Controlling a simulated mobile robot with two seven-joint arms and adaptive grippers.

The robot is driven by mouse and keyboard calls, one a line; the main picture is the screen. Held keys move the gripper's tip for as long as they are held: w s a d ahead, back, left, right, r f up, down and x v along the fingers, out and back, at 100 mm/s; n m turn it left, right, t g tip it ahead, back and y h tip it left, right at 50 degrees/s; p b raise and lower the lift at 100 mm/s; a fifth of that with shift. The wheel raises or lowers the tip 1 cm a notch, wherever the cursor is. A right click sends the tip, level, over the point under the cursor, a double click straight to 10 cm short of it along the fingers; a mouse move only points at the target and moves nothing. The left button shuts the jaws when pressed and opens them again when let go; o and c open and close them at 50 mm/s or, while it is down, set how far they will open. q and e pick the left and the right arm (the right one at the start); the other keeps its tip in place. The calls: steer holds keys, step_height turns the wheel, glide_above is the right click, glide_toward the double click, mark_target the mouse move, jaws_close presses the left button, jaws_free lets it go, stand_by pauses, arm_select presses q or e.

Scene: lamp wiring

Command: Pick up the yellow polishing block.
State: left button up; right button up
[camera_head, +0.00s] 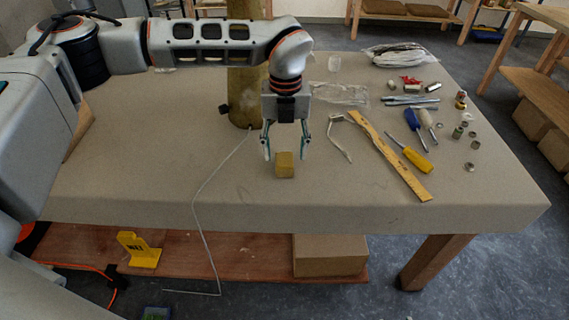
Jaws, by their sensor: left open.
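The yellow polishing block (285,165) is a small yellowish-tan cube on the table (330,215), near its front edge. My left gripper (286,156) points down from above with its fingers spread apart. Its fingertips are on either side of the block's top in the picture, and the jaws are empty. I cannot tell how much height lies between the fingertips and the table. My right gripper is not in view.
A wooden lamp post (246,95) stands behind my left gripper, with a pale cord (205,185) hanging over the front edge. A yellow folding ruler (390,155), screwdrivers (412,155) and small fittings lie to the right.

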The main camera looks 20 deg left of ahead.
mark_target(284, 159)
arm_select(q)
step_height(284, 159, down, 4)
steer(key=shift+s+r, duration=0.1)
steer(key=c, duration=1)
step_height(284, 159, up, 10)
steer(key=shift+r, duration=0.1)
steer(key=shift+c, duration=0.4)
